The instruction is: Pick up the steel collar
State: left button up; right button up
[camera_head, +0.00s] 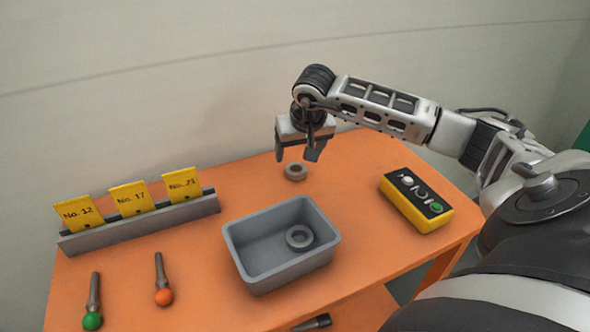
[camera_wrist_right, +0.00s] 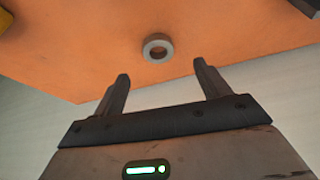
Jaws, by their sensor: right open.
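A grey steel collar (camera_head: 296,177) lies flat on the orange table near its back edge. It also shows in the right wrist view (camera_wrist_right: 158,38), beyond the fingertips and roughly midway between them. A second grey ring (camera_head: 290,239) lies inside the grey bin (camera_head: 245,264). My right gripper (camera_head: 297,156) is open and empty, pointing down above the collar on the table and apart from it. Its two spread fingers show in the right wrist view (camera_wrist_right: 160,71). My left gripper is not in view.
A grey rack (camera_head: 150,223) with yellow number cards stands at the left. A green-knobbed handle (camera_head: 93,305) and an orange-knobbed handle (camera_head: 162,282) lie in front. A yellow control box (camera_head: 425,215) sits at the right. The table (camera_head: 345,163) around the collar is clear.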

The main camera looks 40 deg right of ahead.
aim_at(297, 165)
jog(key=x, duration=0.7)
jog(key=shift+d+f+p, duration=0.2)
jog(key=shift+f+p, duration=0.15)
jog(key=shift+p, duration=0.05)
jog(key=shift+w+r, duration=0.1)
jog(key=c, duration=1.2)
